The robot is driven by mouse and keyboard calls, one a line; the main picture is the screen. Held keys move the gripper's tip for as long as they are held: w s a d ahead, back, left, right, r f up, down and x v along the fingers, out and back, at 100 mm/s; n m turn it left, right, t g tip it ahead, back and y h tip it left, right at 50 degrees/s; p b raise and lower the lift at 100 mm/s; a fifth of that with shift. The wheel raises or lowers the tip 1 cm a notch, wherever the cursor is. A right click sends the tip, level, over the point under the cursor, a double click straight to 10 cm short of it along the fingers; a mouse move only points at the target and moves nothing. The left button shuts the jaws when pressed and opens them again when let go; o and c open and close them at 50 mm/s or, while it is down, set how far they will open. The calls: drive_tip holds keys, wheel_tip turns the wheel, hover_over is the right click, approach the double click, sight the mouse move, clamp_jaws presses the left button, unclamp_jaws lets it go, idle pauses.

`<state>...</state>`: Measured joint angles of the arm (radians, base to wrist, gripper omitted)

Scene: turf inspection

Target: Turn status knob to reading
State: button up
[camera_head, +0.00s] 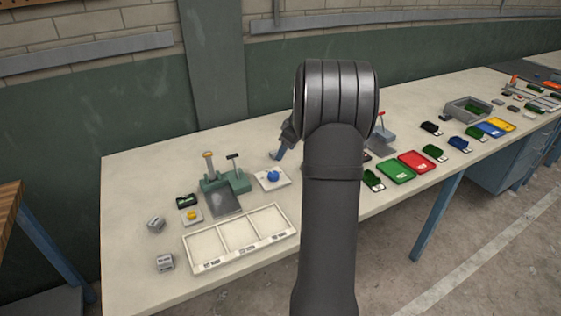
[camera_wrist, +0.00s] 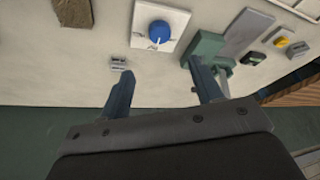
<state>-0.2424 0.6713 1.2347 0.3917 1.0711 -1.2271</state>
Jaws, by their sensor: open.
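The blue knob (camera_head: 273,175) sits on a white square plate (camera_head: 264,184) on the bench. In the wrist view the knob (camera_wrist: 159,31) is near the top middle, with dark marks on the plate around it, too small to read. My gripper (camera_wrist: 161,67) is open and empty, its two blue fingers spread. The knob lies beyond the fingertips and apart from them, not between them. In the head view my gripper (camera_head: 278,156) is above and behind the knob, partly hidden by my arm.
A green fixture (camera_head: 238,180) with upright levers stands left of the knob. A small grey block (camera_wrist: 118,62) lies close to one fingertip. A yellow button (camera_head: 192,215), a small dark display (camera_head: 187,201) and a three-compartment white tray (camera_head: 185,246) are nearby. Coloured trays lie right.

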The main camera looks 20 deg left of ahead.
sight(273, 174)
drive_tip(key=shift+v, duration=2.3)
drive_tip(key=x, duration=1.7)
drive_tip(key=shift+a+f, duration=0.1)
drive_tip(key=shift+f, duration=0.1)
drive_tip(key=shift+r, duration=0.1)
drive_tip(key=shift+f, duration=0.25)
drive_tip(key=shift+s+r+m+t, duration=0.15)
drive_tip(key=shift+m+t, duration=0.15)
drive_tip(key=shift+m, duration=0.4)
drive_tip(key=m, duration=0.2)
drive_tip(key=m+t+h, duration=0.1)
drive_tip(key=m, duration=0.1)
drive_tip(key=shift+a+m+t, duration=0.1)
drive_tip(key=shift+m+t, duration=0.2)
drive_tip(key=shift+m, duration=0.1)
drive_tip(key=shift+s+a+m+t+h, duration=0.1)
drive_tip(key=shift+m+t+h, duration=0.3)
drive_tip(key=shift+m, duration=1.05)
drive_tip(key=shift+m+t+h, duration=0.1)
drive_tip(key=shift+m+h, duration=0.6)
drive_tip(key=shift+m, duration=0.75)
drive_tip(key=shift+v, duration=0.8)
